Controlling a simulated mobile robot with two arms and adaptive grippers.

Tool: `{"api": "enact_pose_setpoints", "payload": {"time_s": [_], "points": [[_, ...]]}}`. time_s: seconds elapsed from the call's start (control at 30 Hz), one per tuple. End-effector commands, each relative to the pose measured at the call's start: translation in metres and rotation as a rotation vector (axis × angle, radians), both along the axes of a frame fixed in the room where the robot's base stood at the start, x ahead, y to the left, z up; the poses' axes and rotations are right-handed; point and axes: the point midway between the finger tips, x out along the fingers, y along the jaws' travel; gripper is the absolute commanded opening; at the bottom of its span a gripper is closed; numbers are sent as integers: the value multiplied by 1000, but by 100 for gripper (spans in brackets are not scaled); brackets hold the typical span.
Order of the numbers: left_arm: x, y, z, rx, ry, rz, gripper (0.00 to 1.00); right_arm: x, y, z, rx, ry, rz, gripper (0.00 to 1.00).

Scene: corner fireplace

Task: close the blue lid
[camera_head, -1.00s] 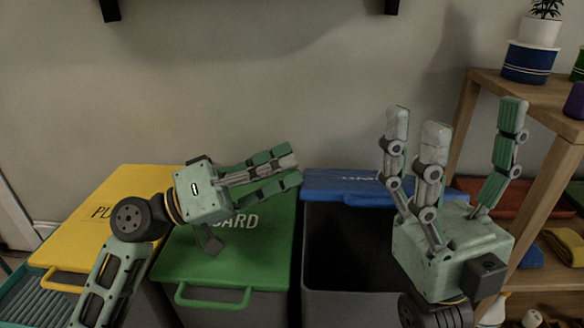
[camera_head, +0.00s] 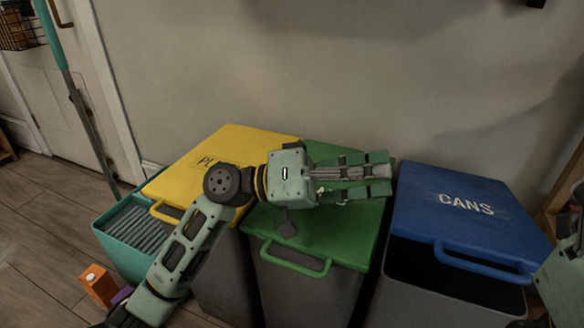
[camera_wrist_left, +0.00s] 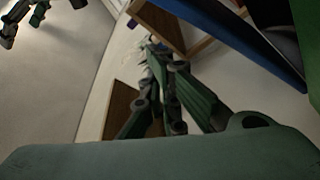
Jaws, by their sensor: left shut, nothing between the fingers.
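The blue lid (camera_head: 468,212), lettered CANS, is tilted partly open over a grey bin (camera_head: 450,285). Its front handle (camera_head: 485,263) stands above the dark opening. A blue strip, apparently this lid's edge, also shows in the left wrist view (camera_wrist_left: 235,42). My left gripper (camera_head: 388,176) is shut and empty over the green lid, its fingertips just left of the blue lid and seemingly apart from it. Its fingers also show in the left wrist view (camera_wrist_left: 165,85). My right gripper (camera_head: 566,268) is cut off at the right edge, near the lid's front right corner; contact is unclear.
A closed green lid (camera_head: 335,233) and a closed yellow lid (camera_head: 225,150) cover the neighbouring bins. A teal bin (camera_head: 118,235) stands at left, with an orange carton (camera_head: 97,284) on the floor. The wall is close behind the bins.

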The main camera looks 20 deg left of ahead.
Motion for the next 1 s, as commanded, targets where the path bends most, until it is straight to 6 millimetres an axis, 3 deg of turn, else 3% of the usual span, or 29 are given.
{"api": "enact_pose_setpoints", "payload": {"time_s": [0.13,0.4,0.6,0.8,1.0], "points": [[-10,31,-9,4,4,5,0,0,0,0,0,1,0,69],[-28,96,-9,3,2,4,0,0,0,0,0,1,0,69],[-37,131,-8,2,3,3,0,0,0,0,0,1,0,69],[-42,146,-8,2,1,0,0,0,0,0,0,1,0,69],[-43,148,-8,2,0,1,0,0,0,0,0,0,0,69]]}}
